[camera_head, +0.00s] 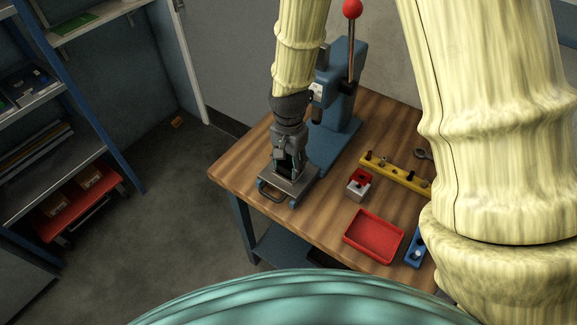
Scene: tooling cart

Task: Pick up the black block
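My gripper (287,163) points down at the left part of the wooden table, just over a grey plate (297,190) with a handle at its front. A dark patch shows between and below the fingers. I cannot tell whether it is the black block or part of the gripper. No black block shows clearly elsewhere on the table. The finger gap is too small and dark to read, and the gripper hides part of the plate.
A blue press (338,135) with a red-knobbed lever stands behind my gripper. To the right are a small red-and-grey block (359,184), a yellow rail (400,177) with dark pegs, a red tray (373,237) and a blue holder (415,247). Bare wood (322,205) lies between plate and tray.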

